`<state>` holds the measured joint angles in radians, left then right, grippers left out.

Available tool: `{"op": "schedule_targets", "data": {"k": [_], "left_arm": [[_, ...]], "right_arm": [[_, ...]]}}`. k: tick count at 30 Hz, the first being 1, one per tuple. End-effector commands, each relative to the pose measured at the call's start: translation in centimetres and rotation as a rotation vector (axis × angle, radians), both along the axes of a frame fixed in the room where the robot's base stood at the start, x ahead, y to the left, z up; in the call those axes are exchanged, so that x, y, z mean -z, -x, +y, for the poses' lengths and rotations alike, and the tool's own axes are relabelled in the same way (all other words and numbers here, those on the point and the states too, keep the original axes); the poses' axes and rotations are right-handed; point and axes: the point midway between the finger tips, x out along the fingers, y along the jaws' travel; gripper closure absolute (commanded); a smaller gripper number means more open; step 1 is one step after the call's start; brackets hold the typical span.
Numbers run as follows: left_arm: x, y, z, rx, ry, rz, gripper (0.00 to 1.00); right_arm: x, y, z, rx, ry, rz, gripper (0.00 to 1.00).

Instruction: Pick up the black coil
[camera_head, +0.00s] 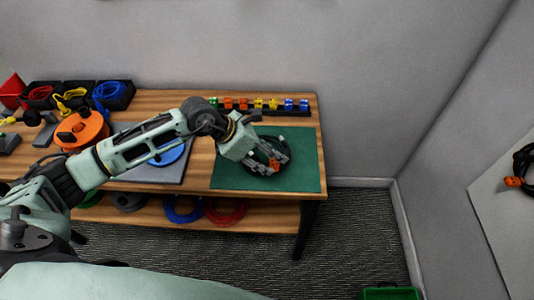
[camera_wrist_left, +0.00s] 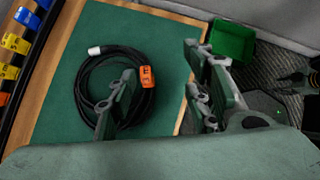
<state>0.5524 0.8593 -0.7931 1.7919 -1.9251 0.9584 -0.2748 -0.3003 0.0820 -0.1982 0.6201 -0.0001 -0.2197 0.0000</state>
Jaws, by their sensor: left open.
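The black coil (camera_head: 274,147) lies on the green mat (camera_head: 232,180) at the right part of the wooden table. It has an orange tag and a white-tipped end, seen clearly in the left wrist view (camera_wrist_left: 81,88). My left gripper (camera_head: 270,168) is open above the coil and partly hides it in the head view. In the left wrist view one finger overlaps the coil's front part and the other shows right of it, near the mat's edge. I cannot tell whether the fingers touch the coil.
A rail of coloured clips (camera_head: 258,105) runs along the table's back edge. An orange reel (camera_head: 82,130) and cable bins (camera_head: 110,94) stand left. A green bin (camera_head: 391,293) is on the floor. Another black cable (camera_head: 522,165) with an orange part is on a pale panel at right.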

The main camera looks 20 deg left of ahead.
Motion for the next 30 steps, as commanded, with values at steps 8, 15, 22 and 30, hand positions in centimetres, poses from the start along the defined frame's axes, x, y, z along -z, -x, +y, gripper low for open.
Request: {"op": "schedule_targets", "data": {"k": [8,15,22,30], "left_arm": [[2.5,-0.9,2.7,0.006,-0.137,0.014,0.54],[4.6,-2.1,1.5,0.006,-0.132,0.014,0.54],[7.2,-3.2,0.4,0.005,-0.132,0.013,0.54],[7.6,-3.3,0.2,0.006,-0.132,0.011,0.54]], "right_arm": [[-0.5,-0.1,0.0,-0.001,0.0,-0.001,0.6],[-1.8,-0.1,0.1,-0.001,-0.001,-0.001,0.6],[-2.3,-0.1,0.3,-0.001,-0.003,0.0,0.6],[-2.3,-0.1,0.4,-0.001,-0.005,-0.001,0.6]]}}
